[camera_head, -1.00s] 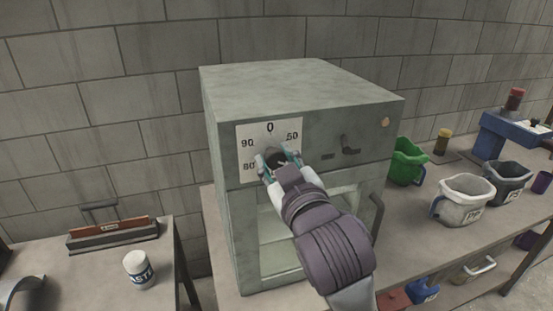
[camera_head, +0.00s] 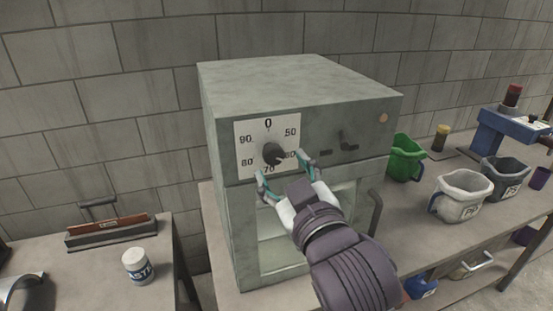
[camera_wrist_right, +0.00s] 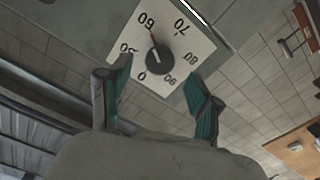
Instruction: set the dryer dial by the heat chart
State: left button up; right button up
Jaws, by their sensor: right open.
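The dryer (camera_head: 300,95) is a grey-green metal box with a white dial plate (camera_head: 246,133) marked 0, 50, 60, 70, 80 and 90. The dark dial knob (camera_head: 271,154) sits in the middle of the plate; in the right wrist view the knob (camera_wrist_right: 160,58) has its red-tipped pointer toward 60. My right gripper (camera_head: 281,170) is open and empty, just in front of and below the knob, apart from it. Its fingers also show in the right wrist view (camera_wrist_right: 162,78). My left gripper is out of view. I see no heat chart.
The dryer has a dark latch (camera_head: 348,146), a door handle (camera_head: 376,212) and a glass door below. Green (camera_head: 405,160), white (camera_head: 461,197) and dark (camera_head: 505,180) buckets stand on the bench to its right. A white can (camera_head: 138,266) stands on the left table.

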jog(key=v, duration=0.2)
jog(key=shift+s+d, duration=0.15)
jog(key=shift+s, duration=0.25)
